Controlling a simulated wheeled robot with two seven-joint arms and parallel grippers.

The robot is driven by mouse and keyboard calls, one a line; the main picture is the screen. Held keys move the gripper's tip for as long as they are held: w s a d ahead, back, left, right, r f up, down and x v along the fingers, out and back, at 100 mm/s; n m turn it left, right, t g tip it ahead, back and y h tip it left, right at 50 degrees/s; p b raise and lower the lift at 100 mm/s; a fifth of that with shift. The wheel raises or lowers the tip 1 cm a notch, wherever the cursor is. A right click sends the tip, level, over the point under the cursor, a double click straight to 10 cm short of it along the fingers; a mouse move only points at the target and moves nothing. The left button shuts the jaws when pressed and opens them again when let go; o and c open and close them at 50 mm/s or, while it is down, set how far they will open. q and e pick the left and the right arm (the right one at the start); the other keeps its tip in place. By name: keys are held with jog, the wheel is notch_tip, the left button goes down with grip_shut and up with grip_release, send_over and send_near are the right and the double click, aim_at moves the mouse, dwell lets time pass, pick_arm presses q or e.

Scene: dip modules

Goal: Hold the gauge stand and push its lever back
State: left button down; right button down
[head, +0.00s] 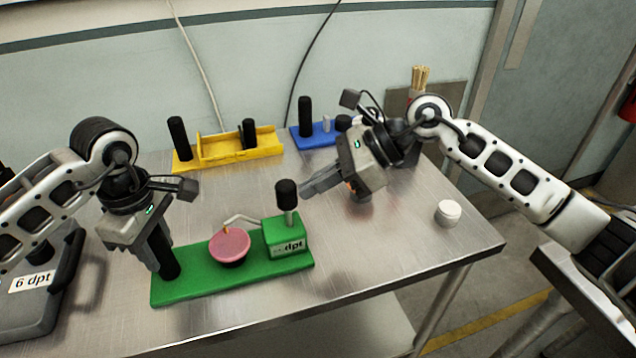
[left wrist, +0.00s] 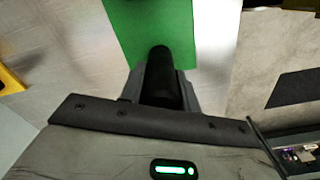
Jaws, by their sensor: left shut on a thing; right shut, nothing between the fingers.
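The green gauge stand (head: 192,284) lies on the metal table; its base also shows in the left wrist view (left wrist: 150,25). A pink dish (head: 230,246) sits mid-base under a thin bent arm. A green block (head: 285,238) marked "dpt" is at its right end, with the black-knobbed lever (head: 287,194) standing up from it. My left gripper (head: 163,268) is shut on the black post (left wrist: 160,75) at the stand's left end. My right gripper (head: 308,190) is shut and empty, with its fingertips just right of the lever knob; whether they touch cannot be told.
A yellow module (head: 240,148) and a blue module (head: 318,138) stand along the back of the table. A white round container (head: 447,213) is at the right. A dark case (head: 40,300) marked "6 dpt" is at the left. The table's front right is clear.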

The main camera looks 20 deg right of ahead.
pick_arm(q)
jog(key=shift+d, duration=0.2)
pick_arm(e)
jog(key=shift+s+a+r, duration=0.1)
jog(key=shift+a+r, duration=0.1)
jog(key=shift+a, duration=0.1)
pick_arm(q)
jog(key=shift+s, duration=0.1)
pick_arm(e)
jog(key=shift+d, duration=0.15)
pick_arm(q)
jog(key=shift+a, duration=0.15)
pick_arm(e)
jog(key=v, duration=1.3)
jog(key=shift+d, duration=0.15)
jog(key=shift+s+f, duration=0.1)
jog(key=shift+f, duration=0.05)
pick_arm(q)
jog(key=c, duration=1)
grip_release()
jog(key=shift+o, duration=0.3)
